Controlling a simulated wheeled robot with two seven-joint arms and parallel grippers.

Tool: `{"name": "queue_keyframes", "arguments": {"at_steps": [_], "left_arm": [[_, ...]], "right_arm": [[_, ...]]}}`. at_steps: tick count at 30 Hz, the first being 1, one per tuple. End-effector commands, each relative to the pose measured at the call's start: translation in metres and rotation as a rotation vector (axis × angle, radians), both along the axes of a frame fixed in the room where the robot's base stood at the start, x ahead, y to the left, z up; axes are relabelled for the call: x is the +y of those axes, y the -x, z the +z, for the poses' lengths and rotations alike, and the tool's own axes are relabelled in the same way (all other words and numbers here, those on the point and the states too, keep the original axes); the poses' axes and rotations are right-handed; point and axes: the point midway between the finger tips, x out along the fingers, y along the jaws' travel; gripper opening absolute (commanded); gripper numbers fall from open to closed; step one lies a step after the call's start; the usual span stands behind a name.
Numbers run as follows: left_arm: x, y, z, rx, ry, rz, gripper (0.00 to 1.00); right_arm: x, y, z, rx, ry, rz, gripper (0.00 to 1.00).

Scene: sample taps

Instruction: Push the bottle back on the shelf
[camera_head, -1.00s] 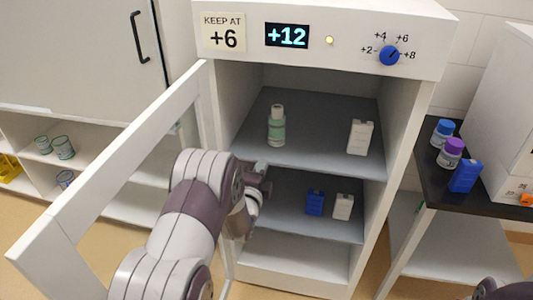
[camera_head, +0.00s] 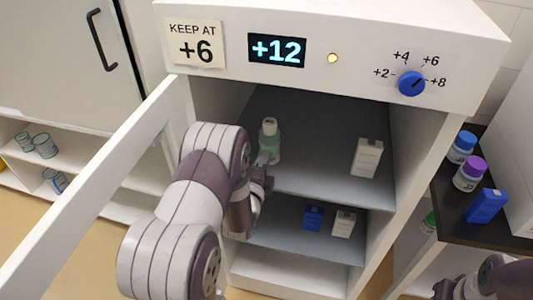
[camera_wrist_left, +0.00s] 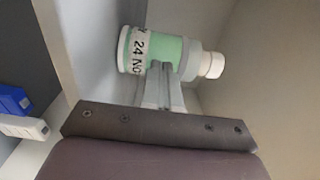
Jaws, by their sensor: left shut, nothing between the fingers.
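The bottle (camera_head: 270,141), pale green with a white cap, stands upright on the upper shelf (camera_head: 316,180) of the open cabinet. It stands towards the shelf's left side. In the left wrist view the bottle (camera_wrist_left: 158,52) shows a label reading "24 NO". My left gripper (camera_head: 265,160) is shut and empty, its fingertips at the front of the bottle. In the left wrist view the fingers (camera_wrist_left: 159,75) overlap the bottle's edge and seem to touch it. My right arm shows at the lower right, but its gripper's fingers cannot be made out.
A white carton (camera_head: 367,158) stands on the upper shelf's right. A blue box (camera_head: 313,218) and a white box (camera_head: 343,223) stand on the shelf below. The open door (camera_head: 95,190) is left of my arm. A dark side table (camera_head: 455,205) holds several containers.

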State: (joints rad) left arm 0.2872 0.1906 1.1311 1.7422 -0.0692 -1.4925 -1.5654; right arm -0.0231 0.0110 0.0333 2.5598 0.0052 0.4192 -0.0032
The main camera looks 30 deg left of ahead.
Motion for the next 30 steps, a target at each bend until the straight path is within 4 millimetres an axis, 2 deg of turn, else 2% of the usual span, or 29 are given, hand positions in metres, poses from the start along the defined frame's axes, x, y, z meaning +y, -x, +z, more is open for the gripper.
{"name": "queue_keyframes", "arguments": {"at_steps": [12,16,20,27,30], "left_arm": [[0.000,0.003,0.000,-0.001,0.000,0.001,0.00],[0.001,-0.005,-0.002,-0.003,-0.001,0.000,0.00],[0.008,-0.035,-0.006,-0.006,-0.002,-0.001,0.00],[0.023,-0.105,-0.008,-0.005,-0.002,0.000,0.00],[0.028,-0.126,-0.007,-0.004,-0.002,0.000,0.00]], "right_arm": [[0.000,0.000,0.001,0.000,0.000,0.000,0.43],[0.000,0.000,-0.005,0.000,0.000,0.000,0.43],[0.000,0.000,-0.021,0.000,0.000,0.000,0.43],[0.000,0.000,-0.057,0.000,0.000,0.000,0.43],[0.000,0.000,-0.067,0.000,0.000,0.000,0.43]]}}
